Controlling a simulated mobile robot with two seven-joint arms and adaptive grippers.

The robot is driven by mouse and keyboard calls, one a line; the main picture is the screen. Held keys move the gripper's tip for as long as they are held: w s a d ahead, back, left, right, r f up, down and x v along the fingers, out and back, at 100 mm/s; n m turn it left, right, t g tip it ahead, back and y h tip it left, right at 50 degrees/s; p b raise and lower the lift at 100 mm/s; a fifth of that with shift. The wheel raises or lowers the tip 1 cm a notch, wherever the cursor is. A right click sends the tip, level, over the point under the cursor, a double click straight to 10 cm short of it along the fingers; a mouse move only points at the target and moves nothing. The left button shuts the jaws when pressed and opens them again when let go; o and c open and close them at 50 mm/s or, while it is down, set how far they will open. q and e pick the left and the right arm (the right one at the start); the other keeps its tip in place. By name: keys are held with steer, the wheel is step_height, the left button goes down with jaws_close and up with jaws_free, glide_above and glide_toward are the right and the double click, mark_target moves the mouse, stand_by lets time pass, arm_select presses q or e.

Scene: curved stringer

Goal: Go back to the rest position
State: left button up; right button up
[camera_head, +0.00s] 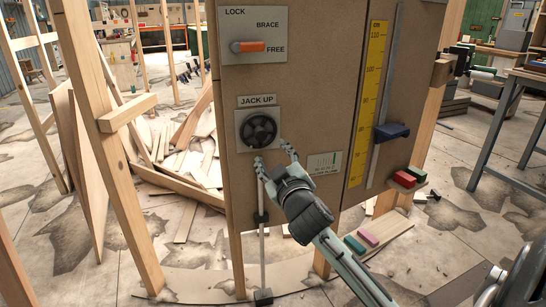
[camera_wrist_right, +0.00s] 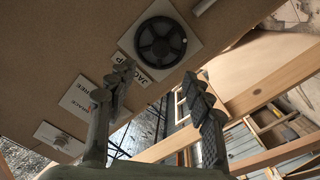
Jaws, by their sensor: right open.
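My right gripper (camera_head: 273,154) is open and empty, just below the black round knob (camera_head: 258,131) under the JACK UP label on the brown panel (camera_head: 310,60). In the right wrist view its two fingers (camera_wrist_right: 160,82) are spread apart, with nothing between them. The knob (camera_wrist_right: 161,42) shows there beyond the fingertips; I cannot tell whether a fingertip touches its plate. An orange-tipped lever (camera_head: 250,46) above lies level, pointing to FREE.
A yellow scale (camera_head: 368,100) and a rail with a dark blue slider (camera_head: 390,132) are on the panel's right. A wooden post (camera_head: 100,110) stands left, with scrap boards (camera_head: 195,140) behind.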

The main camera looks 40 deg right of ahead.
stand_by(0.5)
steer(key=s+a+f+g+y, duration=0.1)
steer(key=s+f+g, duration=0.25)
steer(key=f, duration=1.15)
steer(key=s+a+f+g+y, duration=0.1)
steer(key=s+a+f+g, duration=0.2)
steer(key=s+f, duration=0.4)
steer(key=s+a+f+g+y, duration=0.1)
steer(key=s+a+f+g, duration=0.3)
steer(key=s+f, duration=0.4)
steer(key=s+a+f+m+g+y, duration=0.1)
steer(key=s+a+f+g+y, duration=0.1)
steer(key=s+f, duration=0.6)
step_height(320, 180, down, 5)
steer(key=shift+a+r+g, duration=0.1)
steer(key=shift+a+g, duration=0.55)
steer(key=shift+a, duration=0.25)
steer(key=shift+c, duration=0.4)
